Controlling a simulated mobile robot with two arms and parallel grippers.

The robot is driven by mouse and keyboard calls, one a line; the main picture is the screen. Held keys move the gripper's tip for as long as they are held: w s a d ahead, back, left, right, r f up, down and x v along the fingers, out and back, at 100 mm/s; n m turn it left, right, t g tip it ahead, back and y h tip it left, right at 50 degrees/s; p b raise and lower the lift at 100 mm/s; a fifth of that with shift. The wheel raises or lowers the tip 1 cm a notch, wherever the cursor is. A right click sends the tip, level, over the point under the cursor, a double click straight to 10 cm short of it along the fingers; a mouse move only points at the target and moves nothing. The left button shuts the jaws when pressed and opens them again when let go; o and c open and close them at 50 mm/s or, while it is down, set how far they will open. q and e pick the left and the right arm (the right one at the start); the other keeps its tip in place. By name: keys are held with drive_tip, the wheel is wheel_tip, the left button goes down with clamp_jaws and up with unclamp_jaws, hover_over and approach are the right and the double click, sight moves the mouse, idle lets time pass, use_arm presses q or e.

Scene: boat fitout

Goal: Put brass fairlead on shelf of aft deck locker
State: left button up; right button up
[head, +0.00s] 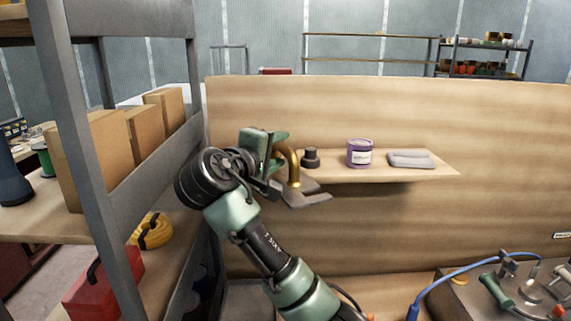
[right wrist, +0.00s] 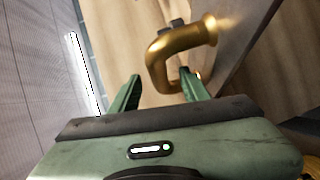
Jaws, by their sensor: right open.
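The brass fairlead (head: 293,168) is a curved, golden pipe-like piece at the left end of the wooden shelf (head: 430,172). In the right wrist view the fairlead (right wrist: 160,60) lies just ahead of the fingertips, its flared end by a flat surface. My right gripper (head: 283,165) is beside the fairlead and hides part of it in the head view. Its two green fingers (right wrist: 160,85) are apart, with no clear grip on the brass. Whether one finger touches it I cannot tell. My left gripper is not in view.
On the shelf stand a dark round fitting (head: 311,157), a purple tin (head: 359,153) and a grey folded item (head: 411,160). A grey rack with cardboard boxes (head: 95,160) stands close on the left. A bench with a blue cable (head: 440,285) is at lower right.

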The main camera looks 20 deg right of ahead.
drive_tip(key=shift+w+d+r+p, duration=0.1)
drive_tip(key=shift+w+d+p, duration=0.6)
drive_tip(key=shift+w+d, duration=0.05)
drive_tip(key=x, duration=0.3)
drive_tip(key=shift+s+p, duration=0.1)
drive_tip(key=shift+p, duration=0.25)
drive_tip(key=shift+d+f, duration=0.2)
drive_tip(key=shift+f, duration=0.05)
drive_tip(key=shift+a, duration=0.1)
drive_tip(key=shift+c, duration=0.7)
clamp_jaws()
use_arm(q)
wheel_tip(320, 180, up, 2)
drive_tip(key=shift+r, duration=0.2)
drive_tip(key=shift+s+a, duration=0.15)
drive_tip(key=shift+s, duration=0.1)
